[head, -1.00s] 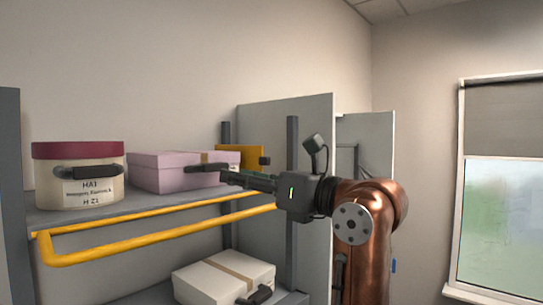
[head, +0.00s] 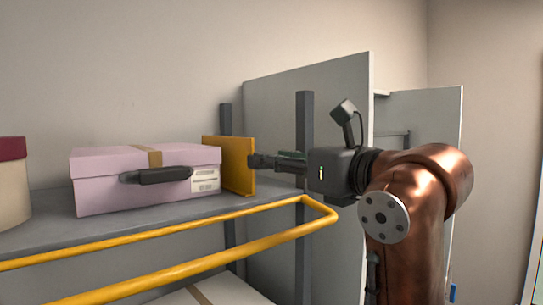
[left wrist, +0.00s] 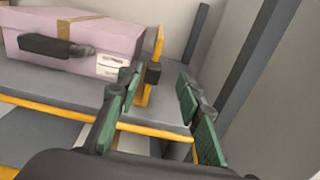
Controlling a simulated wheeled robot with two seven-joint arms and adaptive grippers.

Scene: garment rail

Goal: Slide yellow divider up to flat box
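The yellow divider (head: 237,165) stands upright on the upper shelf, right of the lilac flat box (head: 100,180), with a gap between their front edges. It also shows in the left wrist view (left wrist: 156,48), where a small dark piece (left wrist: 153,72) sits at its front edge. The lilac box has a dark handle and a label. My left gripper (head: 262,161) comes from the right, its tips close to the divider's front edge. In the left wrist view its green-padded fingers (left wrist: 160,85) are apart; I cannot tell whether they touch the divider. My right gripper is not in view.
A round cream box with a dark red lid (head: 12,180) stands far left on the grey shelf (head: 40,234). A yellow rail (head: 160,285) runs along the shelf front. A dark post (head: 303,130) and grey panel (head: 345,90) stand behind my gripper. A white box (head: 225,292) lies below.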

